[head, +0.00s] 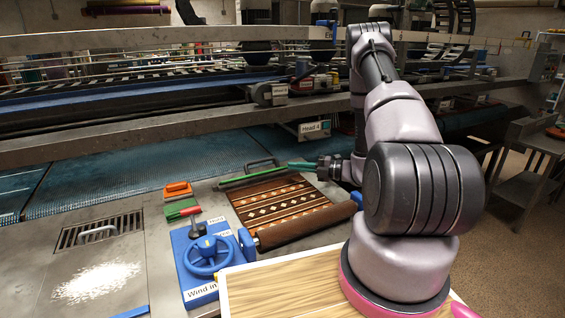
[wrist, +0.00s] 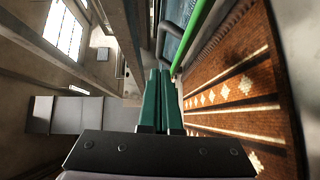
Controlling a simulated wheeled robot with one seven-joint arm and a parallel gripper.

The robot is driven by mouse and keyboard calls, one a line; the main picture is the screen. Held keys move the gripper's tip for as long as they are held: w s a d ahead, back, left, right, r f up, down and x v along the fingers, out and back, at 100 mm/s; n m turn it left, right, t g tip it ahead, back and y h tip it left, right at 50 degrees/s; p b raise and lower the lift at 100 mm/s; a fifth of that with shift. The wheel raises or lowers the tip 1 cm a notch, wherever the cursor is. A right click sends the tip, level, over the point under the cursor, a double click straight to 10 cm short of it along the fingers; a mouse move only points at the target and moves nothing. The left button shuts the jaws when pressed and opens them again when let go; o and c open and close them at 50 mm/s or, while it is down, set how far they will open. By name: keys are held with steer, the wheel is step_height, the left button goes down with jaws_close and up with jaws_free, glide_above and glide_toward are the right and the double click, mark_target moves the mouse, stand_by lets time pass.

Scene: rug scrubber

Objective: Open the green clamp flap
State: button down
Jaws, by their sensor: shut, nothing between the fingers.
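The green clamp flap (head: 252,178) is a long thin green bar along the far edge of the brown patterned rug (head: 285,205). It looks lowered along that edge. A dark metal handle (head: 262,162) stands just behind it. In the wrist view the flap (wrist: 194,37) runs up and to the right of my fingers, beside the rug (wrist: 225,90). My gripper (head: 290,165) has dark green fingers, shut and empty, at the flap's right end. It also shows in the wrist view (wrist: 160,72). I cannot tell whether the fingertips touch the flap.
A blue handwheel (head: 208,257) and the rug's roll (head: 305,227) lie in front. An orange brush (head: 177,189) and a green one (head: 181,209) lie to the left. A grate (head: 100,232) and white powder (head: 97,282) are farther left. A metal beam (head: 190,125) spans behind.

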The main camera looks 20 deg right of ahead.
mark_target(260, 161)
steer(key=x, duration=0.9)
steer(key=shift+w+a, duration=0.25)
steer(key=shift+w+a+r+m+h, duration=0.1)
steer(key=shift+w+r+m+h, duration=0.1)
steer(key=shift+w+m+h, duration=0.1)
stand_by(0.7)
steer(key=shift+w+a+r+m+g+h, duration=0.2)
steer(key=shift+w+r+m+g+h, duration=0.25)
steer(key=shift+w+m+g+h, duration=0.25)
steer(key=shift+w+a+r+m+g+h, duration=0.15)
steer(key=shift+w+m+g+h, duration=0.35)
steer(key=shift+w+m+g, duration=0.55)
steer(key=shift+w+a+n, duration=0.15)
steer(key=shift+w+n, duration=0.1)
steer(key=shift+w, duration=0.8)
